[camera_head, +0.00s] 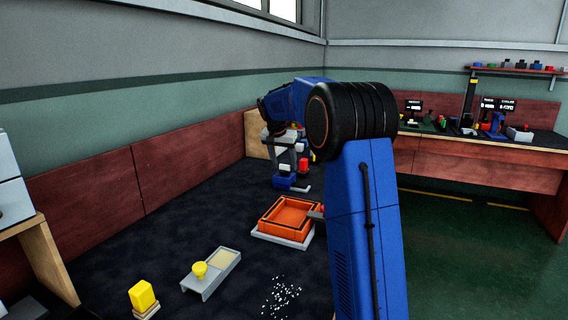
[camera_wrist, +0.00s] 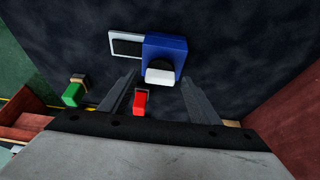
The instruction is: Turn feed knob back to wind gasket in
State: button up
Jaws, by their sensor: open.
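My gripper (camera_wrist: 158,80) points down at the dark worktop with its two grey fingers spread apart and nothing held between them. Just beyond the fingertips stands a blue block (camera_wrist: 165,47) with a dark rounded part and a white piece (camera_wrist: 160,76) at its near side. A white-framed black plate (camera_wrist: 125,43) adjoins its left. A red block (camera_wrist: 140,102) shows between the fingers, nearer the palm. In the head view, my gripper (camera_head: 284,150) is above a small blue device (camera_head: 283,183), partly hidden by my arm. I cannot tell which part is the feed knob or gasket.
An orange tray (camera_head: 290,218) sits on a pale base nearer the camera. White bits (camera_head: 281,298) lie scattered. A green block (camera_wrist: 72,95) is left in the wrist view.

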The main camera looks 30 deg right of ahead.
jog(key=c, duration=1.1)
jog(key=shift+o, duration=0.2)
jog(key=shift+n, duration=0.3)
jog(key=n, duration=0.2)
jog(key=n+t+y, duration=0.1)
jog(key=n, duration=0.1)
jog(key=shift+s+d+y, duration=0.15)
jog(key=shift+d+y, duration=0.05)
jog(key=shift+y, duration=0.1)
jog(key=n, duration=0.2)
jog(key=n+y, duration=0.1)
jog(key=n, duration=0.1)
jog(key=shift+d+n+t+y, duration=0.15)
jog(key=shift+n+t+y, duration=0.15)
jog(key=shift+n+t, duration=0.1)
jog(key=n+y, duration=0.1)
jog(key=n, duration=0.3)
jog(key=shift+d+n+y, duration=0.1)
jog(key=shift+n+y, duration=0.2)
jog(key=shift+y, duration=0.1)
jog(key=shift+d+n+g+y, duration=0.1)
jog(key=shift+n+g+y, duration=0.5)
jog(key=shift+n, duration=1.3)
